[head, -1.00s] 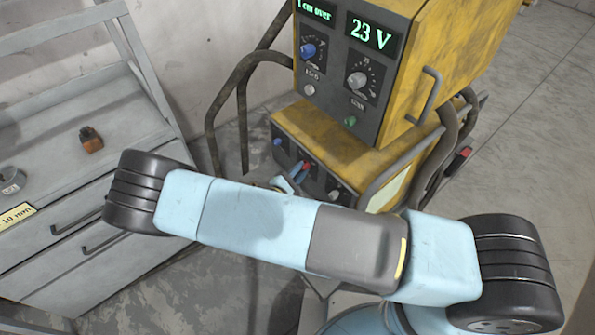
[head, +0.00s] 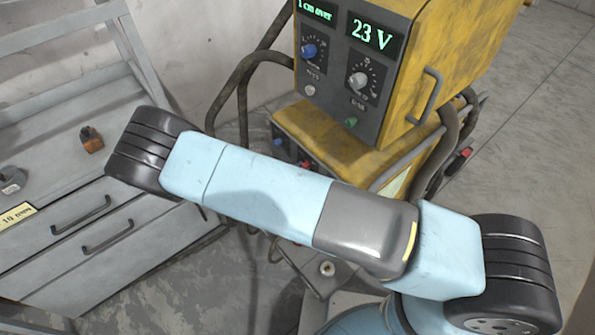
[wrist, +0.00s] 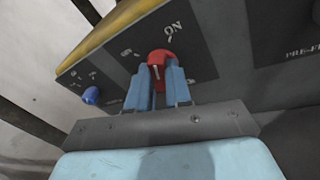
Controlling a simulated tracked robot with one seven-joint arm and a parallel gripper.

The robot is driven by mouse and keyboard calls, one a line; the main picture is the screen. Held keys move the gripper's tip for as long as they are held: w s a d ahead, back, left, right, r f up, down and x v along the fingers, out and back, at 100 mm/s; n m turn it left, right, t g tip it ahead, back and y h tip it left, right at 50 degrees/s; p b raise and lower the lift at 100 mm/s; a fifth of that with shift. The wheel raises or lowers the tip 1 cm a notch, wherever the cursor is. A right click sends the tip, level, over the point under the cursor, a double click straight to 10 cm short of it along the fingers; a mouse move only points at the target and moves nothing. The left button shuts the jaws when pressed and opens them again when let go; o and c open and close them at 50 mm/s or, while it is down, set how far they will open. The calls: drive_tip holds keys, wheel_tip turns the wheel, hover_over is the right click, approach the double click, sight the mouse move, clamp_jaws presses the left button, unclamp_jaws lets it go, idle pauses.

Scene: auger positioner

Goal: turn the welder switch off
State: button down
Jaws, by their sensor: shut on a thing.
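The red switch (wrist: 158,60) is a rotary knob with a white mark, on the dark front panel (wrist: 215,55) of the welder in the wrist view. A white ON label is up and right of it; a smaller label to its left is too blurred to read. My gripper (wrist: 160,82) has its two blue fingers shut on the knob, one on each side. In the head view the red switch (head: 305,165) barely shows above my arm on the lower yellow unit (head: 335,135), and my arm hides the gripper. I cannot tell exactly which label the mark points at.
A blue knob (wrist: 91,95) sits left of the switch. The upper yellow cabinet (head: 455,60) carries a 23 V display (head: 371,34) and dials. A grey drawer cabinet (head: 60,180) is at the left.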

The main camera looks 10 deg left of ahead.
drive_tip(key=shift+w+a+r+n+g+h, duration=0.15)
drive_tip(key=shift+n+g+h, duration=0.35)
drive_tip(key=shift+n, duration=1.25)
drive_tip(key=shift+w+a+r+n+g+h, duration=0.2)
drive_tip(key=shift+n+g, duration=0.5)
drive_tip(key=shift+n, duration=1)
drive_tip(key=shift+w+a+f+n+g+h, duration=0.15)
drive_tip(key=shift+n+g+h, duration=0.35)
drive_tip(key=shift+n, duration=1.25)
drive_tip(key=shift+r, duration=0.1)
drive_tip(key=c, duration=1.1)
unclamp_jaws()
drive_tip(key=shift+o, duration=0.2)
drive_tip(key=shift+s, duration=0.1)
